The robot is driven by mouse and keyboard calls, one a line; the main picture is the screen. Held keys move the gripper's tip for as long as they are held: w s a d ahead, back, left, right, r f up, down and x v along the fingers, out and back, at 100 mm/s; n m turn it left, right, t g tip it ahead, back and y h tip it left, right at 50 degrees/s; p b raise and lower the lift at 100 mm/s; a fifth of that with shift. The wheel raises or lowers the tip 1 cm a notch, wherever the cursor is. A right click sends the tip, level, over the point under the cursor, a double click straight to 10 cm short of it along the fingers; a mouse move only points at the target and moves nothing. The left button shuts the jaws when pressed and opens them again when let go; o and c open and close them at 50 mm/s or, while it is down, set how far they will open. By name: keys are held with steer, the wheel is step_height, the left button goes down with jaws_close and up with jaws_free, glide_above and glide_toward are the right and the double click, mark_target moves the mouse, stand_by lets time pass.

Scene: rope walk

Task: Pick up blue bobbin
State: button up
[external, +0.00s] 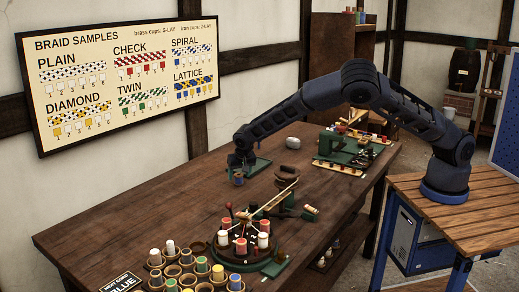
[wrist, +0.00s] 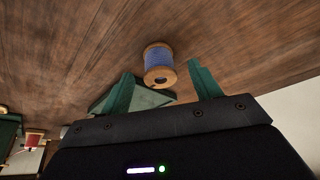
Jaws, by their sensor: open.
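The blue bobbin (external: 238,179) stands on the dark wooden bench just below my gripper (external: 241,164). In the wrist view the blue bobbin (wrist: 157,57) shows blue thread between two pale wooden flanges, with a hole in the near one. My gripper (wrist: 160,72) has its two green fingers apart, one to each side of the bobbin's near end in the picture. The fingers do not visibly touch it. Whether the bobbin lies between the fingertips or beyond them I cannot tell.
A green plate (wrist: 148,99) lies beside the bobbin. A round braiding stand (external: 248,250) with red and white bobbins is in front, near several cups (external: 187,264) of bobbins and a sign reading BLUE (external: 122,284). A green machine (external: 345,149) stands behind right. The bench's left side is clear.

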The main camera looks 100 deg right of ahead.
steer(key=x, duration=0.2)
steer(key=shift+d+f, duration=0.15)
steer(key=shift+f, duration=0.15)
steer(key=c, duration=1.1)
steer(key=shift+o, duration=0.2)
steer(key=shift+r, duration=0.1)
